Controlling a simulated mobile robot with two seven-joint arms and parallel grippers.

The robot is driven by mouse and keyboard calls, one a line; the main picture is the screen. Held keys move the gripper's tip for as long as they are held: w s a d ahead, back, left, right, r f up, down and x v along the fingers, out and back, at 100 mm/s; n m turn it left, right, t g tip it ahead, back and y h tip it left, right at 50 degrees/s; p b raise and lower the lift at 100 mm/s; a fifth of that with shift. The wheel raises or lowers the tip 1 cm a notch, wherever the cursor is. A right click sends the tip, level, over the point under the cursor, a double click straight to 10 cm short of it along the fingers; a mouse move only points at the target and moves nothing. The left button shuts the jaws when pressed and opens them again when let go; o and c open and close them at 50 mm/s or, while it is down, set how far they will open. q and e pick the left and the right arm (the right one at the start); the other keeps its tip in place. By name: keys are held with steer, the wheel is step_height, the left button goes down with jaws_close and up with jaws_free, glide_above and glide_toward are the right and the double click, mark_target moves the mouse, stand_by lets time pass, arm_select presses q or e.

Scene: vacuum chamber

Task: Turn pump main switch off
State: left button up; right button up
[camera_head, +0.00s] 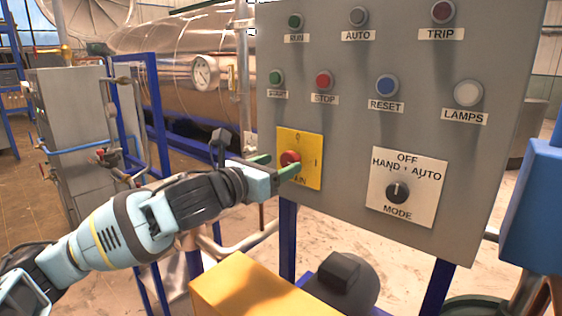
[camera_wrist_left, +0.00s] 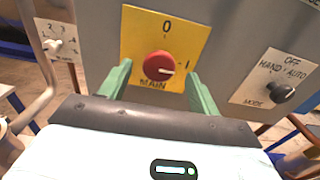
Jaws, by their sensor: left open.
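The main switch is a red rotary knob (camera_head: 290,158) on a yellow plate (camera_head: 314,160) at the lower left of the grey control panel (camera_head: 340,115). In the left wrist view the red knob (camera_wrist_left: 159,66) shows its white mark pointing right, towards the "I", with "0" above it and "MAIN" below. My left gripper (camera_head: 277,166) is open in front of the yellow plate. Its green fingers (camera_wrist_left: 160,88) stand left and right of the knob in the wrist view; I cannot tell whether they touch it. My right gripper is not in view.
A black mode knob (camera_head: 397,192) on a white plate sits right of the switch. Green, red and blue buttons, including the stop button (camera_head: 324,80), are above. Blue posts (camera_head: 288,240) support the panel. A yellow block (camera_head: 240,290) stands low in front.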

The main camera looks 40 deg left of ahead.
mark_target(292, 160)
arm_select(q)
steer(key=shift+w+d, duration=0.1)
steer(key=shift+w, duration=1.05)
